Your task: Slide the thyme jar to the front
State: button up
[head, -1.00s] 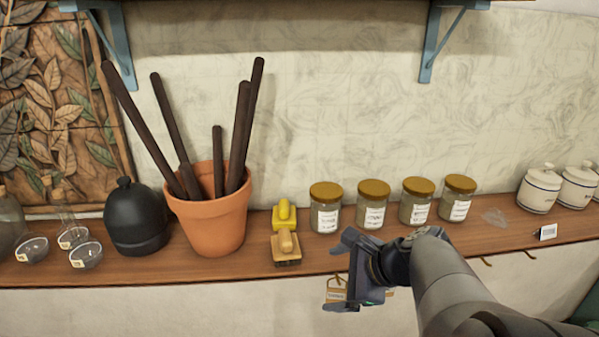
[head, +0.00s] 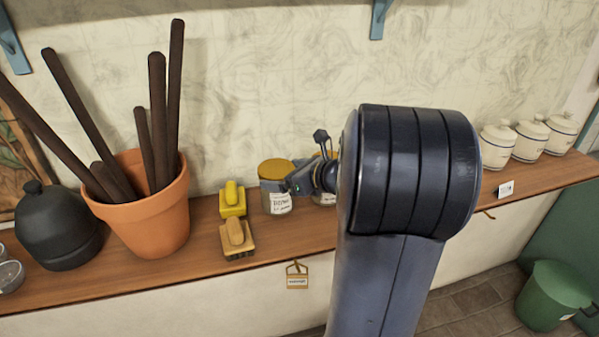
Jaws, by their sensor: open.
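A jar with a gold lid and a white label (head: 279,204) stands on the wooden shelf, right of the yellow brush. The label is too small to read surely, so I cannot tell whether it is thyme. A second jar (head: 325,196) stands just right of it, mostly covered by my gripper. The other jars of the row are hidden behind my arm. My gripper (head: 303,160) is open at about lid height, in front of and between these two jars. One finger overlaps the first jar's upper right side; I cannot tell whether it touches.
A yellow brush (head: 233,199) and a wooden brush (head: 237,238) lie left of the jars. A terracotta pot (head: 150,222) holds several dark sticks. White lidded canisters (head: 497,146) stand at the right. A small tag (head: 297,277) hangs below the shelf's front edge.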

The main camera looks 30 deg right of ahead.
jog(key=shift+x, duration=1.6)
jog(key=c, duration=0.9)
jog(key=shift+c, duration=0.2)
jog(key=shift+s, duration=0.2)
jog(key=s+a, duration=0.2)
jog(key=s, duration=0.5)
jog(key=shift+s, duration=0.3)
jog(key=o, duration=1.1)
jog(key=shift+a, duration=0.1)
jog(key=shift+o, duration=0.2)
jog(key=shift+s, duration=0.1)
jog(key=v, duration=1)
jog(key=shift+s+r+b, duration=0.15)
jog(key=shift+s+b, duration=0.15)
jog(key=shift+b, duration=0.15)
